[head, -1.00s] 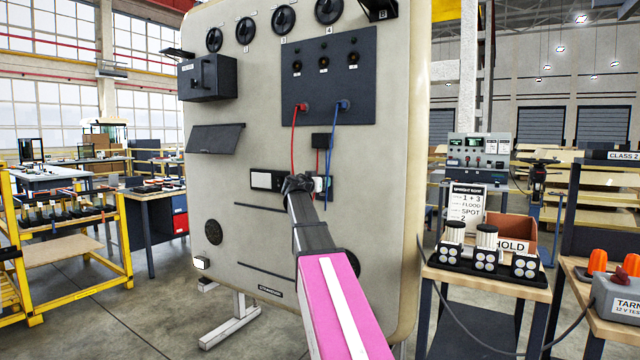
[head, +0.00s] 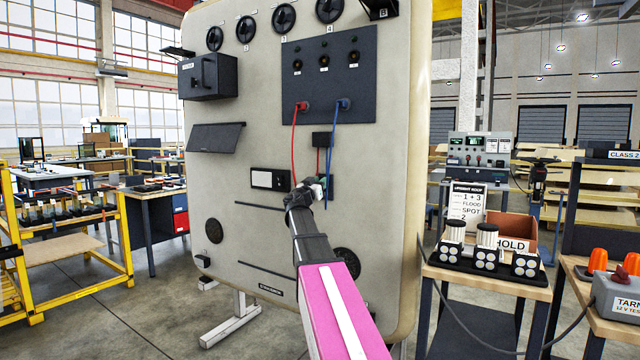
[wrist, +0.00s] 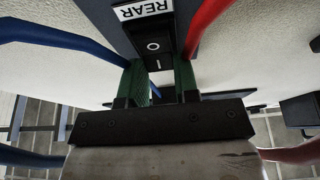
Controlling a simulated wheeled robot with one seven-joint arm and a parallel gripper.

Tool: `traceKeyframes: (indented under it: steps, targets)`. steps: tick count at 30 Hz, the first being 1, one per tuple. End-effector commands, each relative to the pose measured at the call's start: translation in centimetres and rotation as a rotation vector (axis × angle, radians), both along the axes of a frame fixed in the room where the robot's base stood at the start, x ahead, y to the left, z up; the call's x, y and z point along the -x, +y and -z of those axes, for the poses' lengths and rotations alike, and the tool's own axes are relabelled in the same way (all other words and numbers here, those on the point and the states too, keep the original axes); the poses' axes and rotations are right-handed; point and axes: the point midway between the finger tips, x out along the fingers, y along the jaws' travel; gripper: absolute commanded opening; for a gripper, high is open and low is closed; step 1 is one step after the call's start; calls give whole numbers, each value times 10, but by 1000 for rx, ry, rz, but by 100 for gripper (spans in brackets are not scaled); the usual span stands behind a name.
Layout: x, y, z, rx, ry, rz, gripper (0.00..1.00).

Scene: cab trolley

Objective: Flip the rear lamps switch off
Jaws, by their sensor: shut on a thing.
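The rear lamps switch (wrist: 153,48) is a black rocker marked O and I on a dark box, under a white label reading REAR, upside down in the wrist view. My gripper (wrist: 161,85) has its green-padded fingers on either side of the switch's lower end, closed on it. Which way the rocker is tilted I cannot tell. In the head view my gripper (head: 319,188) is at the dark switch box (head: 329,183) on the beige panel (head: 230,222) and partly covers it. A small lamp (head: 203,261) at the panel's lower left is dark.
A red cable (wrist: 205,25) and a blue cable (wrist: 85,38) pass on both sides of the switch. A framed pale window (head: 268,179) sits to its left on the panel. A bench with lamp units (head: 486,262) stands to the right.

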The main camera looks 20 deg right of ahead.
Motion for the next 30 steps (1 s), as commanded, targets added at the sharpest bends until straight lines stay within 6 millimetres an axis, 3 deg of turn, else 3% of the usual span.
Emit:
traceKeyframes:
  steps: [18, 19, 21, 30]
  targets:
    - [1, 1, 3, 76, -59, -1, 5]
    - [1, 1, 3, 76, -59, -1, 38]
    - [1, 1, 3, 75, -58, -1, 54]
    - [2, 2, 3, 75, -58, -2, 54]
